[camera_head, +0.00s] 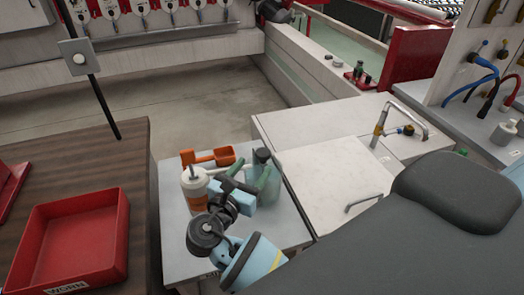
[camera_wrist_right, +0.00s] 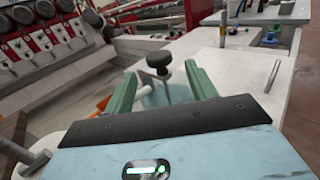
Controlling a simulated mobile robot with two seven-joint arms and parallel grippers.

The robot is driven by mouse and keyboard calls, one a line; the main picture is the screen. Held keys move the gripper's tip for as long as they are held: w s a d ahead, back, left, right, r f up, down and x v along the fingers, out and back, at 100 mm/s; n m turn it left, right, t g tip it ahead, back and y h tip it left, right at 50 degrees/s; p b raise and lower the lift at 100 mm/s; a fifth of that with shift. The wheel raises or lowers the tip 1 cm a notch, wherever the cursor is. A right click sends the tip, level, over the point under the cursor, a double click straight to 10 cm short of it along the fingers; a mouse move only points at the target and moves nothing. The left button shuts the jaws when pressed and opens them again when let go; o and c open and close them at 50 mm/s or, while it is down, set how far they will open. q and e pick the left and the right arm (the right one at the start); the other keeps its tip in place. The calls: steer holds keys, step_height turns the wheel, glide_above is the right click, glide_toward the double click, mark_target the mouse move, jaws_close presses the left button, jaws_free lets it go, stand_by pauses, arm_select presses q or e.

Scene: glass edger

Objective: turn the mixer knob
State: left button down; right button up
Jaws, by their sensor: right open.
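The mixer knob (camera_wrist_right: 158,61) is a round black cap on a metal stem in the right wrist view, above a pale bluish container (camera_wrist_right: 165,95). It also shows as a dark top in the head view (camera_head: 262,156), partly behind my gripper. My right gripper (camera_head: 255,172), with green fingers and a light blue body, is over the small white table. Its fingers are open, one on each side of the stem in the right wrist view (camera_wrist_right: 160,72). I cannot tell whether they touch it. My left gripper is not in view.
A red tray (camera_head: 75,240) is on the wooden table at left. A white cabinet with a metal handle (camera_head: 362,203) is at right.

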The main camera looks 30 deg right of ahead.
mark_target(261, 158)
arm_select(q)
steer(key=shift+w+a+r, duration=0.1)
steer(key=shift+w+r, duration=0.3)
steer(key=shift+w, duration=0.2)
arm_select(e)
steer(key=x, duration=0.7)
steer(key=shift+w+d, duration=0.1)
steer(key=shift+w, duration=0.05)
steer(key=c, duration=0.9)
